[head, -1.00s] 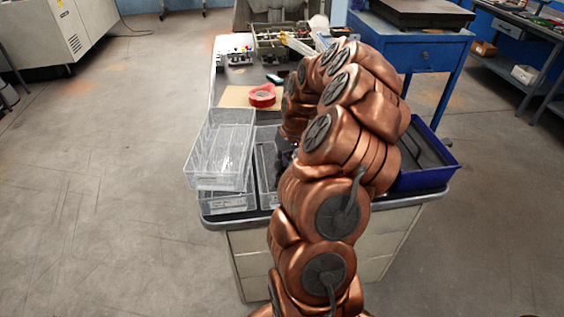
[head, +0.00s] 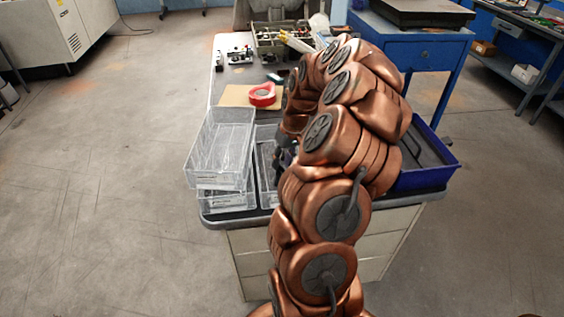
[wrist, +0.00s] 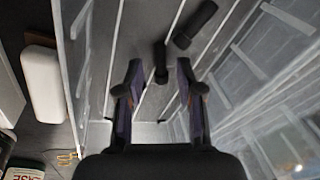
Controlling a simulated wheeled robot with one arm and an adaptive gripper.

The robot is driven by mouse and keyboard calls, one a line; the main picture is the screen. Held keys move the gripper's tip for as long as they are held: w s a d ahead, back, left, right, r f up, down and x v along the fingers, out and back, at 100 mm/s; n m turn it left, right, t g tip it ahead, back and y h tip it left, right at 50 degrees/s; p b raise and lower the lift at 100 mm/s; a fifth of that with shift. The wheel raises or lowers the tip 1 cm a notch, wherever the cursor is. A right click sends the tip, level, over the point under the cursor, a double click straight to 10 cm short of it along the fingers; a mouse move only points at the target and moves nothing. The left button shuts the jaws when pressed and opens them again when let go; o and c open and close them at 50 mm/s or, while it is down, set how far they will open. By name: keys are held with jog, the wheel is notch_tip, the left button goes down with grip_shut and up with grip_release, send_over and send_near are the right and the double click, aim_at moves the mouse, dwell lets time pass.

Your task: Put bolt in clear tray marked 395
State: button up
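Two dark bolts lie in a clear tray in the wrist view: a nearer bolt (wrist: 161,64) and a farther bolt (wrist: 196,24). My gripper (wrist: 160,66) points down into this tray with its fingers apart. The nearer bolt lies between the fingertips, with gaps on both sides. In the head view, my gripper (head: 284,158) is mostly hidden by my arm, over the middle clear tray (head: 265,182). More clear trays (head: 218,150) are stacked to its left. No number on the trays is readable, so I cannot tell which is 395.
A blue bin (head: 425,177) stands right of my arm. A red tape roll (head: 262,95) lies on a brown sheet behind the trays. Farther back is a box of parts (head: 280,38). In the wrist view a white object (wrist: 43,84) lies outside the tray's left wall.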

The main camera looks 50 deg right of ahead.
jog(key=b+v, duration=0.1)
jog(key=v, duration=1)
jog(key=shift+r+b, duration=0.2)
jog(key=shift+b, duration=0.1)
jog(key=s+a+r+n+g, duration=0.1)
jog(key=s+a+r+n, duration=0.1)
jog(key=a, duration=1)
jog(key=s+a+r+n, duration=0.1)
jog(key=s+a+r, duration=0.15)
jog(key=a, duration=0.95)
jog(key=s+a+f+g, duration=0.1)
jog(key=s+a+f, duration=0.1)
jog(key=s+a, duration=0.3)
jog(key=s+a+f+g+h, duration=0.1)
jog(key=s+a, duration=0.4)
jog(key=s, duration=0.9)
jog(key=shift+a+f+g+h, duration=0.25)
jog(key=shift+f+g+h, duration=0.05)
jog(key=shift+f, duration=0.55)
notch_tip(320, 180, up, 8)
jog(key=p, duration=0.8)
